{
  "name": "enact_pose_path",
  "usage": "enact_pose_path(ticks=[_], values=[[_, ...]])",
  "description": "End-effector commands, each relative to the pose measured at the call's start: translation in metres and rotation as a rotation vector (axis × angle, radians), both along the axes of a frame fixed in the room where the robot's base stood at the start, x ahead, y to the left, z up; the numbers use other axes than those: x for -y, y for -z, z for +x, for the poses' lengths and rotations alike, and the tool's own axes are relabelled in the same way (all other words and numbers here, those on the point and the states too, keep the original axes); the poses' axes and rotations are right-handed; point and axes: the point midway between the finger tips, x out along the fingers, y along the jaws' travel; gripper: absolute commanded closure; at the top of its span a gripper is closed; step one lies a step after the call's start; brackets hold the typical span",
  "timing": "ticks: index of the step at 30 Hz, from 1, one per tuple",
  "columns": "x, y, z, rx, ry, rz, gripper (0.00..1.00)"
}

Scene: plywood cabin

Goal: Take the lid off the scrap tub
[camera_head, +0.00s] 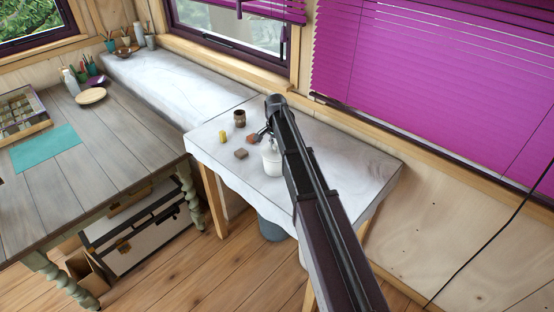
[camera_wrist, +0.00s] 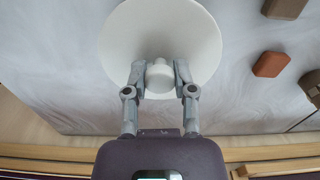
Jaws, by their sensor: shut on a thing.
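The white scrap tub (camera_head: 272,163) stands on the pale marbled worktop, partly covered by my arm in the head view. Its round white lid (camera_wrist: 160,25) fills the top middle of the wrist view. The lid has a short round knob (camera_wrist: 159,78) at its centre. My gripper (camera_wrist: 159,68) is shut on this knob, one finger on each side. The lid hides what is beneath it in the wrist view. I cannot tell whether the lid touches the tub's rim.
The worktop (camera_head: 350,160) is bare on the right. A grey-blue bucket (camera_head: 271,229) stands below.

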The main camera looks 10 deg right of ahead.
Motion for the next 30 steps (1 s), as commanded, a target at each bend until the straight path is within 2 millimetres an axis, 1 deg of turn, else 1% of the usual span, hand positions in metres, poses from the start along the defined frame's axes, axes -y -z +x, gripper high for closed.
enact_pose_path(ticks=[30], values=[[0.001,-0.023,0.000,0.000,0.001,0.000,0.96]])
